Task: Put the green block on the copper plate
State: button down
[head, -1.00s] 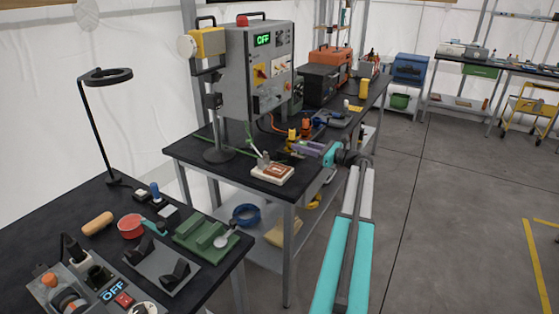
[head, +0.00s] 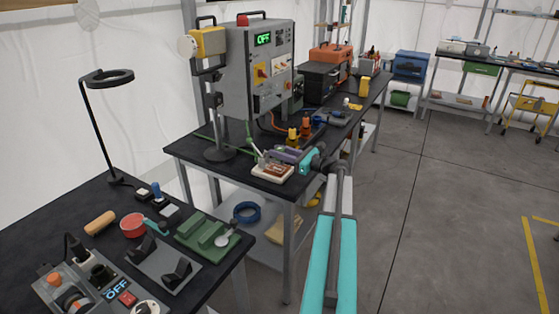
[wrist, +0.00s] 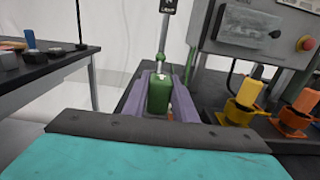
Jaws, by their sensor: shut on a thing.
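My gripper (head: 287,155) has purple fingers and is at the front right of the middle bench, just above or beside the copper plate (head: 273,169). The plate is a brown-copper square set in a pale base near the bench's front corner. In the wrist view the green block (wrist: 159,94) is held upright between the two purple fingers. In the head view the block is not clearly visible. In the wrist view the plate is mostly hidden behind the block and wrist, so I cannot tell whether they touch.
Yellow (wrist: 243,98) and orange (wrist: 301,108) parts in holders stand to the right of my gripper. A grey control cabinet (head: 240,80) and a stand are behind. A nearer bench (head: 85,215) at the left holds several items. The floor to the right is open.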

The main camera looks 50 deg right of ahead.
jog(key=shift+f+p, duration=0.4)
jog(key=shift+f, duration=1.3)
jog(key=shift+f, duration=0.2)
jog(key=c, duration=1.5)
grip_release()
jog(key=shift+o, duration=0.2)
jog(key=shift+r, duration=0.15)
jog(key=shift+s, duration=0.15)
jog(key=b+v, duration=0.2)
jog(key=v, duration=0.9)
jog(key=shift+s, duration=0.35)
jog(key=shift+d, duration=0.1)
